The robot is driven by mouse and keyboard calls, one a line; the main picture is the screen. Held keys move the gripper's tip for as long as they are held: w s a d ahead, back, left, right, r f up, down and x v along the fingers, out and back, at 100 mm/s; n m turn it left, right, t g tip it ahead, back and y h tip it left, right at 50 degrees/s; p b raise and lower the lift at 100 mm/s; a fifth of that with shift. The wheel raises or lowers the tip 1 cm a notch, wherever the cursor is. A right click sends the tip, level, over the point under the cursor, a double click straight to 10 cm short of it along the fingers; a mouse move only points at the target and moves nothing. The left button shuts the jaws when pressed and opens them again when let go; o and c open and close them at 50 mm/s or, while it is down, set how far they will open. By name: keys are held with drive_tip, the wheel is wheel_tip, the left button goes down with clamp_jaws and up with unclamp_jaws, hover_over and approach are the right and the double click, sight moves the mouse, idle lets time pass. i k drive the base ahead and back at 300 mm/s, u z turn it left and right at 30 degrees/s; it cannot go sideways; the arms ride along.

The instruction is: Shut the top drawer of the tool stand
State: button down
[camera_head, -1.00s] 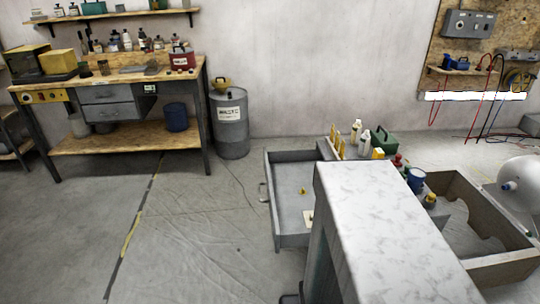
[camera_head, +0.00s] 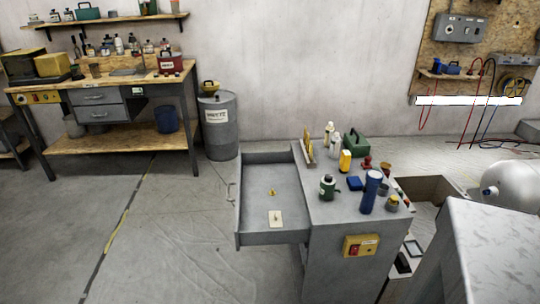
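The grey tool stand (camera_head: 322,213) stands right of the middle. Its top drawer (camera_head: 252,238) is pulled out far to the left, and I look down into it. A handle (camera_head: 231,190) shows on the drawer's left front. Inside lie a small yellow piece (camera_head: 271,192) and a pale plate (camera_head: 275,218). The drawer's right end meets the stand. My gripper is not in view, so its state and its distance from the drawer do not show.
On the stand are a dark blue cylinder (camera_head: 371,191), a green-and-dark container (camera_head: 328,187), bottles and a green case (camera_head: 355,144). A yellow box (camera_head: 361,245) is on its front. A brown-walled bin (camera_head: 426,186) lies right. Floor left of the drawer is clear.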

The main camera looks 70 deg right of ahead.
sight(258, 172)
drive_tip(key=k, duration=0.35)
drive_tip(key=z, duration=0.45)
drive_tip(key=i, duration=1.85)
drive_tip(key=u, duration=0.05)
